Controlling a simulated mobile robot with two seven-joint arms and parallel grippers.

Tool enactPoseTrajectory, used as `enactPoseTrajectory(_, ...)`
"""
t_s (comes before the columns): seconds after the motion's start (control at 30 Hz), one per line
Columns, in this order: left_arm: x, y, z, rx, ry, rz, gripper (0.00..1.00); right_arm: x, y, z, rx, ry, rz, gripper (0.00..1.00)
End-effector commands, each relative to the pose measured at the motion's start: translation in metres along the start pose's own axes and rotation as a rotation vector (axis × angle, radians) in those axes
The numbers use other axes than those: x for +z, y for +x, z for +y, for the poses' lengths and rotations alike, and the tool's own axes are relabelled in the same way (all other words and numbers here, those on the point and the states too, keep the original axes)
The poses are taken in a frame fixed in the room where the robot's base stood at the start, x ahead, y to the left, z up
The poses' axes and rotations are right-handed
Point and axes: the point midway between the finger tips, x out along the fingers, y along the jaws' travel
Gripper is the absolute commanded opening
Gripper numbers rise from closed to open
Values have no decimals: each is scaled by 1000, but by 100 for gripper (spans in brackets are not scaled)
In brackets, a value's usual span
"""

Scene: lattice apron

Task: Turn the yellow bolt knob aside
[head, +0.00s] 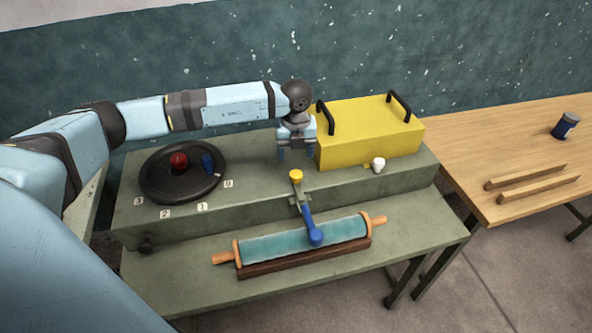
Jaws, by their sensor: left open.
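The yellow bolt knob (296,176) stands near the front edge of the raised green bench top. A short metal piece runs below it towards a blue lever (310,224), whose rounded end lies over a teal roller. My left gripper (296,153) points down, open and with nothing seen between its fingers. It is behind the yellow knob in the picture, apart from it, and just left of a yellow box. My right gripper does not show.
The yellow box (370,148) with two black handles stands right of my gripper, a white knob (378,165) before it. The teal roller (270,242) lies on the lower shelf. A black dial (150,188) is at left. A wooden table (480,130) stands at right.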

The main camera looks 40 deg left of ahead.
Motion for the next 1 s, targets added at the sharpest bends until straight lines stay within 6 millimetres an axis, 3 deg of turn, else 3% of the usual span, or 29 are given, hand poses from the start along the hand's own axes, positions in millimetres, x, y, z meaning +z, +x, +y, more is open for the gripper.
enactPoseTrajectory(0.2,-1,45,0,1,0,3,66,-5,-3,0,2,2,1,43)
enactPoseTrajectory(0.4,0,69,0,-1,0,2,66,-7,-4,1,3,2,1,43)
enactPoseTrajectory(0.8,0,77,0,-2,1,1,66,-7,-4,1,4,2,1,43)
enactPoseTrajectory(1.0,0,77,0,-2,1,1,20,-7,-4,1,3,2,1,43)
